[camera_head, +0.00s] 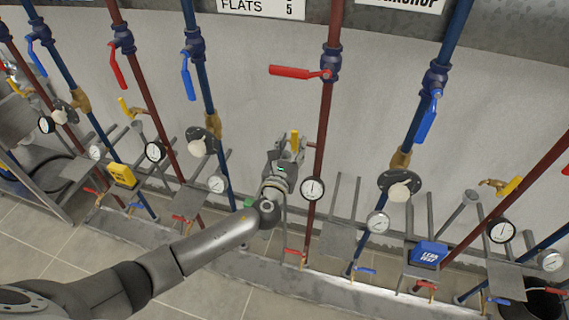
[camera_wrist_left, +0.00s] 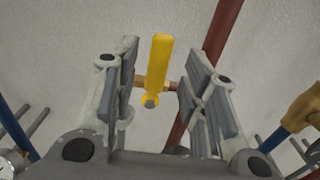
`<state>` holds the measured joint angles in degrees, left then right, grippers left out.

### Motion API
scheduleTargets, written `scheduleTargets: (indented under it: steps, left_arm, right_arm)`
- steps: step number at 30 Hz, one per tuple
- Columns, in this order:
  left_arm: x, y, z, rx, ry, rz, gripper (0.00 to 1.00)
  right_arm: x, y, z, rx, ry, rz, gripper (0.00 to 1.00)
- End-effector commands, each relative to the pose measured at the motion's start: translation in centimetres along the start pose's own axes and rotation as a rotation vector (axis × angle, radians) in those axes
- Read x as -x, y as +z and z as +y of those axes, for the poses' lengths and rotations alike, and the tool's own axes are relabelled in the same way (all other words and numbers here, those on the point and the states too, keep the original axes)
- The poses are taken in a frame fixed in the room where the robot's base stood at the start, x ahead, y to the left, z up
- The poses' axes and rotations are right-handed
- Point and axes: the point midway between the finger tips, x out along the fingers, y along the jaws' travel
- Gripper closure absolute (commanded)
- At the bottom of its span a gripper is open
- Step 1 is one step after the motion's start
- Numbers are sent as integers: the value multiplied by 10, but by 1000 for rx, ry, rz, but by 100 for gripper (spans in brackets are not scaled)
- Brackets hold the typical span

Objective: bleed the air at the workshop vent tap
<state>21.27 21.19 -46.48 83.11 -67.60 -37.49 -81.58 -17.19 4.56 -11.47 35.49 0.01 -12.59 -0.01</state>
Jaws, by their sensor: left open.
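The yellow vent tap lever (camera_head: 295,141) stands upright beside the red pipe below the partly cut-off workshop sign (camera_head: 401,4). In the left wrist view the yellow lever (camera_wrist_left: 158,66) is between the open fingers, with clear gaps on both sides. My right gripper is not in view.
The red pipe (camera_head: 325,120) carries a red handle (camera_head: 290,72) turned sideways. A pressure gauge (camera_head: 312,189) sits just right of my gripper. A blue pipe (camera_head: 415,120) with a blue handle (camera_head: 428,117) runs further right. Other yellow levers (camera_head: 513,186) stand along the wall.

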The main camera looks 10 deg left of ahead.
Motion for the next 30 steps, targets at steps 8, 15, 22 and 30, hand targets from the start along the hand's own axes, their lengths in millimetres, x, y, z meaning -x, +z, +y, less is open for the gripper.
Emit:
scheduleTargets:
  steps: [8,15,22,30]
  left_arm:
    - [54,-2,0,0,-1,3,60]
    - [80,-1,0,-1,0,2,60]
    - [85,0,0,-1,1,1,60]
    - [84,0,0,-1,1,1,60]
  right_arm:
    - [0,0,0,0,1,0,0]
    - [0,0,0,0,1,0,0]
    - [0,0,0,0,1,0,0]
    - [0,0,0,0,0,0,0]
